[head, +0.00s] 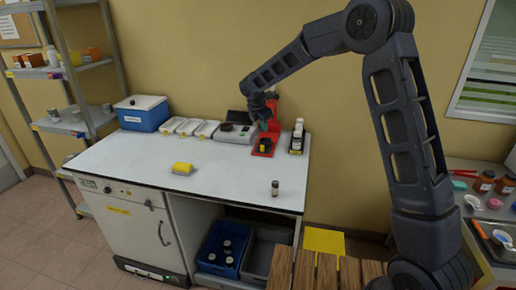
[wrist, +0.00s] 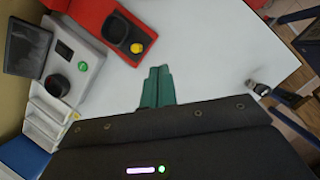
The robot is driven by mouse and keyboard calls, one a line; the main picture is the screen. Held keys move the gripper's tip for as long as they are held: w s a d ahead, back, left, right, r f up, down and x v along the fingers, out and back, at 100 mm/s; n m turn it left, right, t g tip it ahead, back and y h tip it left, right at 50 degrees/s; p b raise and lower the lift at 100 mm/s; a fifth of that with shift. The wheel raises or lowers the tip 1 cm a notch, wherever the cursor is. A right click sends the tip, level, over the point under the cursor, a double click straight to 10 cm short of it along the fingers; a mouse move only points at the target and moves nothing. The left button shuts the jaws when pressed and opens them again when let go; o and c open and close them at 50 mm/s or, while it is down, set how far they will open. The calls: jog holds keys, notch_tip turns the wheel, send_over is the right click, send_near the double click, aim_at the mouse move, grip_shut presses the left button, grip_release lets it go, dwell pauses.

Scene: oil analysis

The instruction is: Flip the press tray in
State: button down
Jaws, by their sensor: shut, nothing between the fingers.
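The red press (head: 274,121) stands at the back right of the white bench. In the wrist view its red body (wrist: 85,14) is at the top left. My gripper (wrist: 160,70) has green fingers, closed together and empty, over the white bench top and apart from the tray. In the head view my gripper (head: 264,123) is small and hangs in front of the press column.
A grey device with a dark screen (wrist: 25,46) stands left of the press. White trays (head: 188,127) and a blue box (head: 143,113) are farther left. A bottle rack (head: 298,138) is right of the press. A yellow block (head: 182,168) and a small bottle (head: 275,188) stand nearer the front.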

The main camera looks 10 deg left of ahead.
aim_at(264, 139)
jog(key=s+a+f+n, duration=0.1)
jog(key=a+f+n, duration=0.1)
jog(key=a+f, duration=0.3)
jog(key=shift+a+f+n, duration=0.3)
jog(key=shift+a+n, duration=0.1)
jog(key=shift+a, duration=0.75)
jog(key=x, duration=0.9)
jog(key=shift+w+f, duration=0.1)
jog(key=shift+f, duration=0.2)
jog(key=w, duration=0.1)
jog(key=w+d, duration=0.1)
jog(key=shift+w+d+f, duration=0.2)
jog(key=shift+w, duration=0.15)
jog(key=shift+w+d, duration=0.25)
jog(key=shift+w, duration=0.3)
jog(key=w, duration=1.1)
jog(key=shift+w, duration=0.3)
